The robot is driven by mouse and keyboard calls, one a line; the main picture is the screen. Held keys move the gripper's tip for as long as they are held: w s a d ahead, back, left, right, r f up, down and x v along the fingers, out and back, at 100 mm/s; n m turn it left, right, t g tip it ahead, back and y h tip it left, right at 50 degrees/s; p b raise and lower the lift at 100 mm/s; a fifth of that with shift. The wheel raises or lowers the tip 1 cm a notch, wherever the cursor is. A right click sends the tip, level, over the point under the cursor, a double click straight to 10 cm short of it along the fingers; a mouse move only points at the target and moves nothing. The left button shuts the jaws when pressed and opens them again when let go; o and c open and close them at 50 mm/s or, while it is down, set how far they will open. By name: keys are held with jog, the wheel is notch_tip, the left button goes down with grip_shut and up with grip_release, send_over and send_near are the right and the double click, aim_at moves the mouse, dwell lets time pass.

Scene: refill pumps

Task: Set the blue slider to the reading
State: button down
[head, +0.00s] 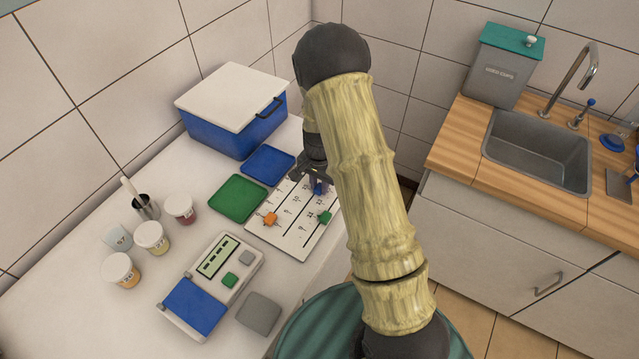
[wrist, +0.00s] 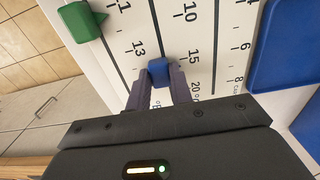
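The blue slider (wrist: 160,70) sits on a dark track of the white scale board (wrist: 225,20). In the wrist view it lies between the 13 mark on its left and the 15 mark on its right, a little below the level of the 15. My gripper (wrist: 162,84) has one finger on each side of the slider, with no clear gap showing. In the head view my gripper (head: 318,181) reaches down to the board (head: 290,239), with a bit of the blue slider (head: 319,189) visible under it. A grey device (head: 241,273) has a display whose reading I cannot make out.
The green slider (wrist: 80,20) and an orange slider (head: 270,219) sit on the other tracks. A green tray (head: 237,199) and blue tray (head: 268,165) lie beside the board. A cooler box (head: 235,127) stands behind; several jars stand at left. The sink counter (head: 465,135) is at right.

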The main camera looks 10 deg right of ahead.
aim_at(318, 189)
jog(key=shift+s+a, duration=0.25)
jog(key=shift+a, duration=0.05)
jog(key=c, duration=1.2)
grip_release()
jog(key=shift+c, duration=0.2)
notch_tip(318, 189, up, 18)
jog(key=b, duration=0.2)
jog(key=shift+f, duration=0.25)
